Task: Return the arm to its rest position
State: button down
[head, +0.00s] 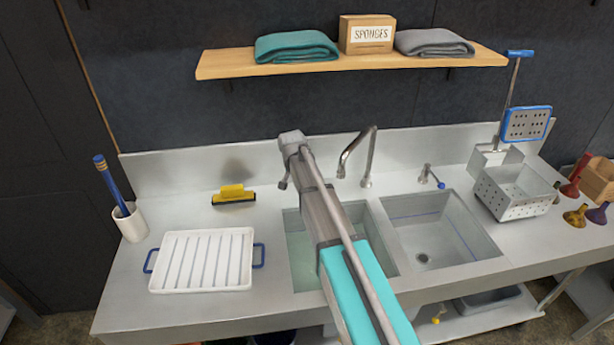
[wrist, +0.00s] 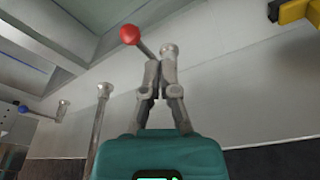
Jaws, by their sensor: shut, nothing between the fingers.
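My gripper (wrist: 161,72) is in the wrist view, fingers together and empty. Its fingertips are close to a red-knobbed tap lever (wrist: 130,35); I cannot tell whether they touch it. My arm (head: 325,210) reaches over the left sink basin (head: 302,250) toward the back of the counter in the head view. My gripper cannot be made out clearly there, and the red knob is hidden there.
A curved faucet (head: 366,160) and a blue-knobbed tap (head: 430,177) stand to the right of my arm. A yellow brush (head: 233,195) and a white drying rack (head: 203,288) are to its left. A shelf (head: 222,66) hangs above the counter.

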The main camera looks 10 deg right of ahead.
jog(key=s+d+f+n+g+b, duration=0.1)
jog(key=s+d+n, duration=0.2)
jog(key=s, duration=1.1)
jog(key=s+d+f+n+g+y+b, duration=0.1)
jog(key=s+d+f+n, duration=0.1)
jog(key=s, duration=1.2)
jog(key=shift+s+d+n+b, duration=0.35)
jog(key=shift+s+d+n, duration=0.05)
jog(key=shift+d+n, duration=0.15)
jog(key=shift+d, duration=0.1)
